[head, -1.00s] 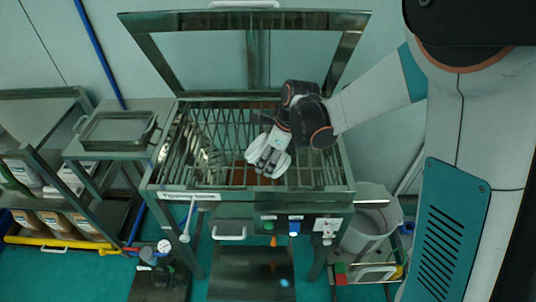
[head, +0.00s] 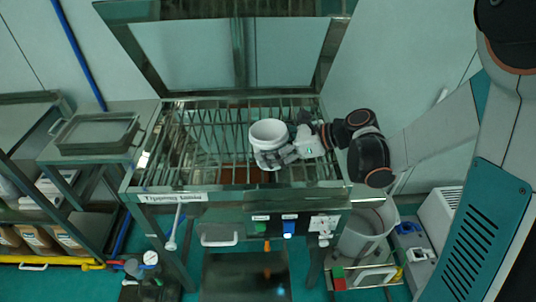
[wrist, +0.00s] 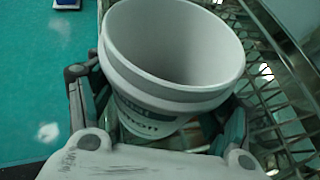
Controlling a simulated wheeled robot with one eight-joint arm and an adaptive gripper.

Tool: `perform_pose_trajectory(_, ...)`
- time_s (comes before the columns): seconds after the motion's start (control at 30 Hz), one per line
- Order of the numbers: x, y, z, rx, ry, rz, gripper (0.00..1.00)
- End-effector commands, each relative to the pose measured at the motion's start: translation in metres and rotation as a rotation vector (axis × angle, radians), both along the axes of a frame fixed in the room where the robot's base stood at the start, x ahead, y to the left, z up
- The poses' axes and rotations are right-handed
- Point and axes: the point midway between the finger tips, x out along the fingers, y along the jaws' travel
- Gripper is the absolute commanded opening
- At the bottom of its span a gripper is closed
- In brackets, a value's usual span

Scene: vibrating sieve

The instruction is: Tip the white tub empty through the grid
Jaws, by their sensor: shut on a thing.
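The white tub (head: 268,133) is above the metal grid (head: 190,150) of the sieve in the head view, right of the grid's middle. It is close to upright with its mouth facing up. My gripper (head: 272,158) is shut around the tub from the right side. In the wrist view the tub (wrist: 150,85) fills the middle, with a finger on each side of it. Its inner wall looks pale and bare; its bottom is hidden. Brown material (head: 236,172) shows below the grid bars.
The sieve's framed lid (head: 325,55) stands open behind the grid. A side table with a metal tray (head: 97,133) is at the left. A grey bin (head: 365,232) stands on the floor at the right. Buttons (head: 289,227) sit on the front panel.

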Motion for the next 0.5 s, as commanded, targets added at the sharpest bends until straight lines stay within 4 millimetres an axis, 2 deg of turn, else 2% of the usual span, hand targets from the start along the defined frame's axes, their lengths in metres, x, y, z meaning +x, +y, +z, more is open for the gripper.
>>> perform_pose_trajectory(0.17, -0.002, -0.005, -0.002, 0.087, -0.033, 0.0, 0.41)
perform_pose_trajectory(0.23, -0.002, -0.004, 0.012, 0.089, -0.034, 0.001, 0.41)
perform_pose_trajectory(0.5, -0.002, -0.004, 0.037, 0.086, -0.033, 0.001, 0.41)
